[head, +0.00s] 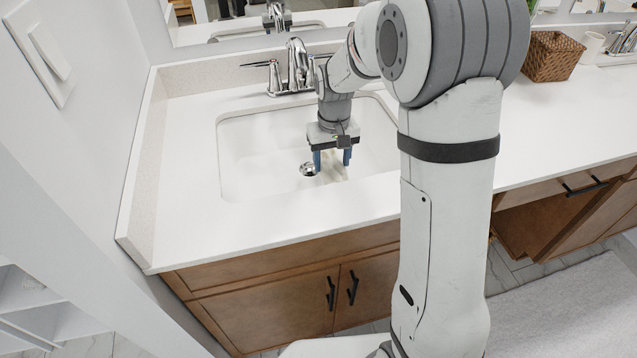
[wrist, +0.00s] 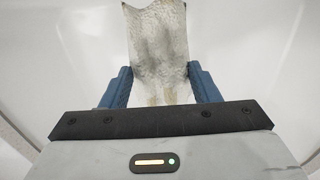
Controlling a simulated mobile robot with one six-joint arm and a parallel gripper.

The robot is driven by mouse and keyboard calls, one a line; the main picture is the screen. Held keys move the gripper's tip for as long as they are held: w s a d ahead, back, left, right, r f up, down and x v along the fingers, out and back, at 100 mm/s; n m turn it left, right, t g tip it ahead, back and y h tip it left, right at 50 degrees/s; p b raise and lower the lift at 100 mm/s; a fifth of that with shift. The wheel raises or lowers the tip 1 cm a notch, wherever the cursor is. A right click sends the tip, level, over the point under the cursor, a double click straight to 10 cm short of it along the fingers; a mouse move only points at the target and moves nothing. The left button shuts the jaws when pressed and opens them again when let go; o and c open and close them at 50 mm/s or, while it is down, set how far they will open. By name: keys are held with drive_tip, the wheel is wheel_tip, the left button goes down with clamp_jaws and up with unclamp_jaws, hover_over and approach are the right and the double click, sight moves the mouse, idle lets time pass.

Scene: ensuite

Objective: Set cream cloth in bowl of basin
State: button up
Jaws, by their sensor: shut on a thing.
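The cream cloth (wrist: 158,50) is between the two blue fingers of my gripper (wrist: 160,88) in the wrist view and stretches ahead of them, with dark smudges on it. In the head view my gripper (head: 332,160) points down inside the basin (head: 245,165), right of the drain. The fingers are shut on the cloth. In the head view the cloth (head: 333,172) is a small pale patch under the fingers, hard to tell from the white bowl. I cannot tell whether it touches the bowl's bottom.
A chrome faucet (head: 297,66) stands behind the basin, close to my arm. The drain (head: 308,169) is in the bowl. A woven basket (head: 551,57) and a white cup (head: 591,46) stand at the right. The counter (head: 185,190) left of the basin is clear.

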wheel_tip(320, 180, down, 8)
drive_tip(key=shift+f, duration=0.25)
drive_tip(key=shift+f+b, duration=0.1)
drive_tip(key=shift+b, duration=0.2)
drive_tip(key=o, duration=1)
drive_tip(key=shift+c, duration=0.2)
